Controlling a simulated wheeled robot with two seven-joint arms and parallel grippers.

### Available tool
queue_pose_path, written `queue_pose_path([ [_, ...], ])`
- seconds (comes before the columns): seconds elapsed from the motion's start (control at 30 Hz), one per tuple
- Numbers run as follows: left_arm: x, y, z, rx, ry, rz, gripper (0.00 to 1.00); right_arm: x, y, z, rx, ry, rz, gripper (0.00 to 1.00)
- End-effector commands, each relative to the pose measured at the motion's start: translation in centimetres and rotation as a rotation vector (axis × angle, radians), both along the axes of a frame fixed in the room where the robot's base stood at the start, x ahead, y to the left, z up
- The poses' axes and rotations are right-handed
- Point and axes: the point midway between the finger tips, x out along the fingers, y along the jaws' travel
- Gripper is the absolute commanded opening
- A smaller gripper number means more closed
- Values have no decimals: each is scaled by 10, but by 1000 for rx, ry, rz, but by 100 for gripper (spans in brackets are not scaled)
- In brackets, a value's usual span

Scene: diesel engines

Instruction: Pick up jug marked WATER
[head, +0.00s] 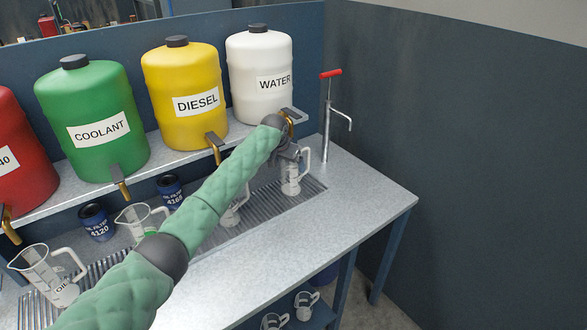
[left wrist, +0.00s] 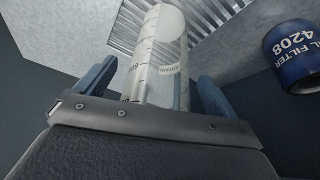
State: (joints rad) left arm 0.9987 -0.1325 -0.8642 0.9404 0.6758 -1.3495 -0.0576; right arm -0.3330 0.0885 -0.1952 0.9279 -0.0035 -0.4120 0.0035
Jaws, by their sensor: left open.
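The clear measuring jug marked WATER (head: 291,177) stands upright on the slatted grating below the white WATER tank, its handle to the right in the head view. My left gripper (head: 290,155) is at the jug, and my forearm hides part of the area around it. In the left wrist view the jug (left wrist: 162,45), with graduations and small dark lettering, sits between the two blue fingers of my open left gripper (left wrist: 155,85). I cannot tell whether either finger touches it. My right gripper is not in view.
Red, green COOLANT (head: 98,115), yellow DIESEL (head: 186,95) and white WATER (head: 260,75) tanks stand on a shelf with brass taps. Other jugs (head: 50,275) and blue filter cans (head: 97,222) stand along the bench. A red-handled pump (head: 327,115) is right of the jug. The bench front (head: 300,225) is clear.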

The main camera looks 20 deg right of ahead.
Motion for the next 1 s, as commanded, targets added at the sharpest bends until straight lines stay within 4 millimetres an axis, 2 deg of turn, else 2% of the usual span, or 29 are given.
queue_pose_path([
  [0.33,2,-1,-5,0,-1,0,95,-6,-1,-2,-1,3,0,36],
  [0.6,2,-1,-5,0,-1,0,42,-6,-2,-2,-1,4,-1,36],
  [0.67,2,-1,-5,-1,-2,0,32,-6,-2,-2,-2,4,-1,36],
  [1.0,2,-1,-3,-1,-2,-1,32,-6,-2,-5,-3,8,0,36],
])
